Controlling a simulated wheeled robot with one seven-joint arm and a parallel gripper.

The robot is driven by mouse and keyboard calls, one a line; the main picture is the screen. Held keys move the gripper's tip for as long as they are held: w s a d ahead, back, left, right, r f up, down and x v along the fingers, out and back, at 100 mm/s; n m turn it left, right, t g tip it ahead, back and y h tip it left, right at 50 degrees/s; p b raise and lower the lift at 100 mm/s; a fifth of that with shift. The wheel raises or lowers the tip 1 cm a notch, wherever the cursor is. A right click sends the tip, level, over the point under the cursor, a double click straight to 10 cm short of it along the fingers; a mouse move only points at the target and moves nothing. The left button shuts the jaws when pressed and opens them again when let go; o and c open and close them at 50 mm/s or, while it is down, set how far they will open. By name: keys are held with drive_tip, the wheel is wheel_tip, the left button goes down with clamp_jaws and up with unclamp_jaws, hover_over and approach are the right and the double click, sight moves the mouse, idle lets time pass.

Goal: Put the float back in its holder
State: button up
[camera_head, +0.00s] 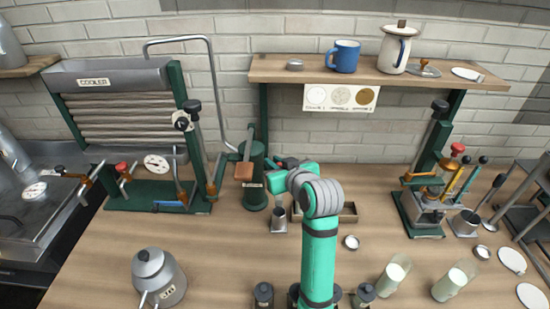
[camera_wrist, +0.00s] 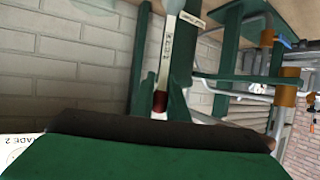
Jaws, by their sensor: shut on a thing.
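My gripper (camera_head: 285,163) is at the middle of the counter, just right of the dark green cylinder, and largely hidden by my arm. A slim pale stem with a red end, seemingly the float (camera_wrist: 164,65), stands out past the dark edge of my gripper in the wrist view. In the head view a small labelled metal cup (camera_head: 279,223) stands below my gripper. I cannot tell whether the float touches it. A shallow open tray (camera_head: 348,212) lies partly behind my arm; I cannot tell which thing is the holder.
The green cylinder (camera_head: 255,190) with a lever stands close left of my gripper. The cooler (camera_head: 115,75) is farther left. A shelf (camera_head: 285,70) with a blue mug and a pot hangs above. A kettle (camera_head: 158,280) and glasses of milk (camera_head: 393,273) stand in front.

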wheel_tip(320, 180, down, 9)
drive_tip(key=shift+f, duration=0.15)
idle(0.9)
idle(0.4)
drive_tip(key=o, duration=0.9)
drive_tip(key=v, duration=1.1)
drive_tip(key=shift+f, duration=0.1)
